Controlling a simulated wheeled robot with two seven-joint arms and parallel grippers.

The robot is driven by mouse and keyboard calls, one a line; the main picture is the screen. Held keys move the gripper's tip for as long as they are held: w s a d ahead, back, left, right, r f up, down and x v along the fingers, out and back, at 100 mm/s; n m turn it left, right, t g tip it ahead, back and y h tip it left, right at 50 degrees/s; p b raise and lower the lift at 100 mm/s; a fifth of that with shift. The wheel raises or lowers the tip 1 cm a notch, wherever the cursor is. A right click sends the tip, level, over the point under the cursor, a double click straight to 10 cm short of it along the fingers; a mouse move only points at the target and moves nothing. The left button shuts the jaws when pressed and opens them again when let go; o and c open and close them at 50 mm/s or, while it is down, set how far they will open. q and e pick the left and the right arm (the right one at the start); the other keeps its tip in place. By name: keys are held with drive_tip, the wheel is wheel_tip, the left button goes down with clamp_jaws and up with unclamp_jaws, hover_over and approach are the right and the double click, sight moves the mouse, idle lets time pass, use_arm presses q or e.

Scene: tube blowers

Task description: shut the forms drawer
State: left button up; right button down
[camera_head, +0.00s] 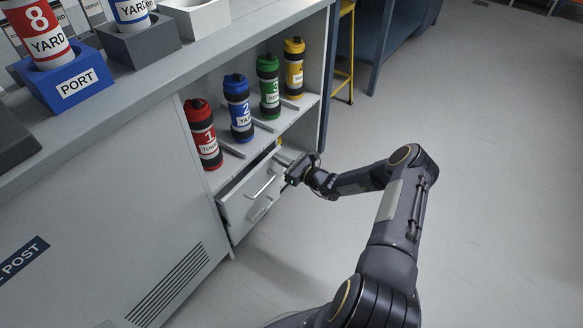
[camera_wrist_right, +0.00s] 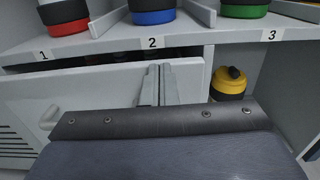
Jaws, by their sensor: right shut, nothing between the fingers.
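The forms drawer (camera_head: 238,203) is a pale grey drawer under the tube shelf, standing partly out, with its inside showing over the front's top edge. A bar handle (camera_head: 264,186) is on its front. I cannot read any label on it. In the right wrist view the drawer front (camera_wrist_right: 95,92) fills the left, with a dark gap above it. My right gripper (camera_head: 288,183) is shut and empty at the right end of the drawer front; its fingers (camera_wrist_right: 160,84) also show in the wrist view. I cannot tell whether they touch the drawer. My left gripper is not in view.
Above the drawer, a shelf (camera_wrist_right: 185,44) holds red (camera_head: 203,135), blue (camera_head: 239,108), green (camera_head: 268,87) and yellow (camera_head: 294,67) tubes. Another yellow-and-black tube (camera_wrist_right: 229,82) stands right of the drawer. A counter with a blue PORT block (camera_head: 62,84) is above. The floor on the right is clear.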

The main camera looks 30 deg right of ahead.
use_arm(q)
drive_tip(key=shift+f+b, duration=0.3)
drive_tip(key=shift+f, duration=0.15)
use_arm(e)
drive_tip(key=shift+x, duration=1.2)
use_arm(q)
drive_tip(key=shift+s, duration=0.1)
use_arm(e)
drive_tip(key=shift+w+r, duration=0.15)
drive_tip(key=shift+r, duration=0.1)
